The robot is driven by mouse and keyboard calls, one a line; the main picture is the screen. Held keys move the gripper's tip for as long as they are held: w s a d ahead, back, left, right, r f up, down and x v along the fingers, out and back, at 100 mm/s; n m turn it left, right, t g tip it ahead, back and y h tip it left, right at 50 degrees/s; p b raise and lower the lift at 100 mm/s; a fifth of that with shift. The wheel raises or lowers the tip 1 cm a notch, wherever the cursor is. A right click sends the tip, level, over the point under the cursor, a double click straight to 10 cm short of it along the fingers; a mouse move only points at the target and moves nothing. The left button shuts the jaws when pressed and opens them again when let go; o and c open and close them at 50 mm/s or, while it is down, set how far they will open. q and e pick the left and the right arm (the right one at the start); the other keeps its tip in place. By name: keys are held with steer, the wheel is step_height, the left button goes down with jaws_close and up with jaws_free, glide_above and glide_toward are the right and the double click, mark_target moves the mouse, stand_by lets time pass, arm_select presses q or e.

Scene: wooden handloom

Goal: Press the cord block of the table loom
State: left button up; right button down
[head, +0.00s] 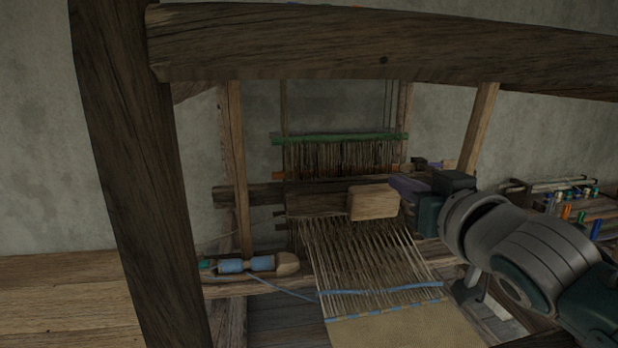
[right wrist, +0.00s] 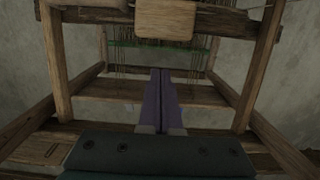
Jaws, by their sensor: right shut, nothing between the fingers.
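The loom's light wooden block (head: 373,203), which I take for the cord block, sits in front of the dark beam above the warp threads (head: 365,260). It also shows at the top of the right wrist view (right wrist: 166,18). My right gripper (head: 397,184) comes in from the right, its purple fingers shut together and empty. Its tips are by the block's upper right corner in the head view. In the right wrist view the fingers (right wrist: 160,78) show below the block, with a visible gap in the picture. I cannot tell the true distance. My left gripper is not in view.
A thick dark post (head: 130,150) and top beam (head: 380,45) frame the loom. A boat shuttle with blue thread (head: 246,264) lies left of the warp. A rack with coloured spools (head: 575,212) stands at the right. A green bar (head: 340,138) hangs behind.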

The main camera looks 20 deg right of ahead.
steer(key=v, duration=0.5)
stand_by(0.4)
